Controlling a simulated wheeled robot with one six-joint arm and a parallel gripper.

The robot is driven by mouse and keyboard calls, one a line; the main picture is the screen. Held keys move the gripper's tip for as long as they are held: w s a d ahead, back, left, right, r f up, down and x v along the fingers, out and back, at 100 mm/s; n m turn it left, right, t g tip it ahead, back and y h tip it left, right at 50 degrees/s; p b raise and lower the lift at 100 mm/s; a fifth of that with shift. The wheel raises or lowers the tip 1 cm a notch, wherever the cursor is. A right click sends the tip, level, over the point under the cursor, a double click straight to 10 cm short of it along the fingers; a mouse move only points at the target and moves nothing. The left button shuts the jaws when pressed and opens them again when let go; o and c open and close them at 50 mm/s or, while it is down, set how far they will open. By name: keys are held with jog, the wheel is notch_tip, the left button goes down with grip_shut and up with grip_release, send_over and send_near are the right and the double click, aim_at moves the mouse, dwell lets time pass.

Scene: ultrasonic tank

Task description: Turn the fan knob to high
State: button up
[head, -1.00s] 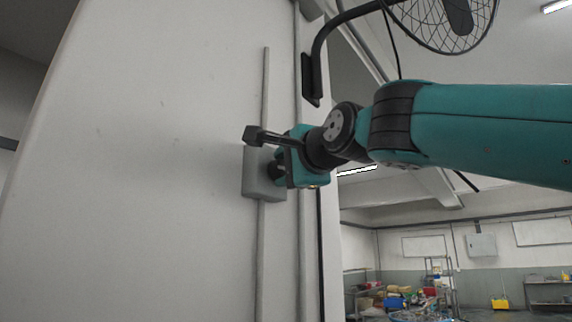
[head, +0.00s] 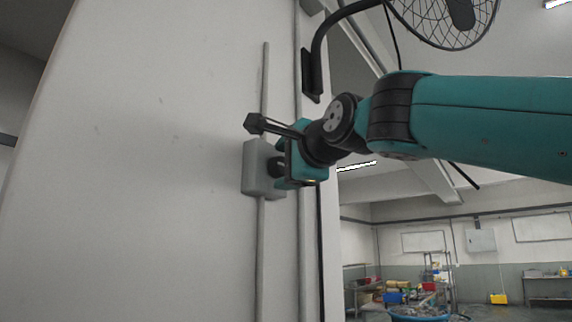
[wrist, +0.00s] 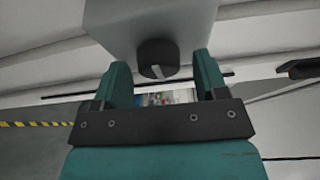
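The fan knob (wrist: 157,57) is a dark round knob with a pale pointer mark, on a grey control box (head: 257,172) fixed to the white wall. In the wrist view the box (wrist: 140,22) fills the top middle. My gripper (wrist: 160,66) is open, with one teal finger on each side of the knob and a visible gap to each. In the head view my gripper (head: 283,168) is right up at the box face and hides most of the knob. The wall fan (head: 442,18) with its wire cage is at the top right.
A grey conduit (head: 262,240) runs up and down the wall through the box. The fan's black bracket (head: 312,75) is above and right of my gripper. A blue tub (head: 418,313) and shelves stand far off at the lower right.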

jog(key=shift+s, duration=0.1)
jog(key=b+v, duration=0.8)
jog(key=v, duration=0.9)
jog(key=shift+d, duration=0.15)
jog(key=w+f+n+g+h+b, duration=0.3)
jog(key=f+n+g, duration=0.55)
jog(key=f, duration=2.05)
jog(key=s+d+f+n+g, duration=0.2)
jog(key=s+f, duration=0.3)
jog(key=f, duration=0.4)
jog(key=s+d+f+n+g+h+b, duration=0.1)
jog(key=s+f+n, duration=0.4)
jog(key=f, duration=0.5)
jog(key=s+d+f+n+g, duration=0.3)
jog(key=s+f+n+g, duration=0.1)
jog(key=f, duration=0.6)
jog(key=shift+s+d+h, duration=0.25)
jog(key=shift+s+h, duration=0.05)
jog(key=shift+s, duration=0.6)
